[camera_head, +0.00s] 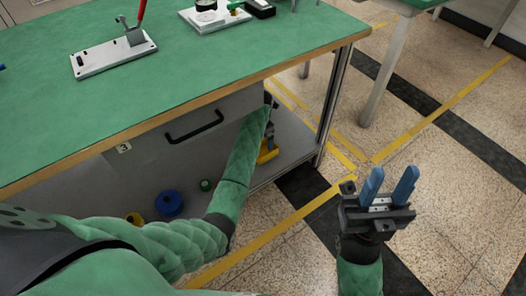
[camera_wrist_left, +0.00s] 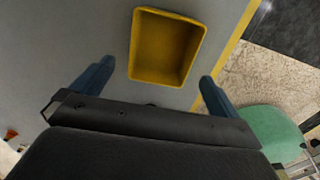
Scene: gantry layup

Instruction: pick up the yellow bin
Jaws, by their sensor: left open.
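The yellow bin (camera_wrist_left: 167,46) is an open-topped box with rounded corners, and it looks empty. It sits on the grey lower shelf (camera_wrist_left: 60,40) beneath the green workbench. In the left wrist view, my left gripper (camera_wrist_left: 157,71) is open, with its blue fingers apart near the bin's near side and nothing between them. In the head view, my left arm reaches under the bench top, and only part of the bin (camera_head: 267,153) shows beside it. My right gripper (camera_head: 392,172) is open and empty over the floor, right of the bench.
The green bench top (camera_head: 190,70) overhangs the shelf, with a drawer handle (camera_head: 194,127) below its edge. A blue roll (camera_head: 169,203) and a small green roll (camera_head: 206,185) are on the shelf left of my arm. A bench leg (camera_head: 334,100) stands right of the bin.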

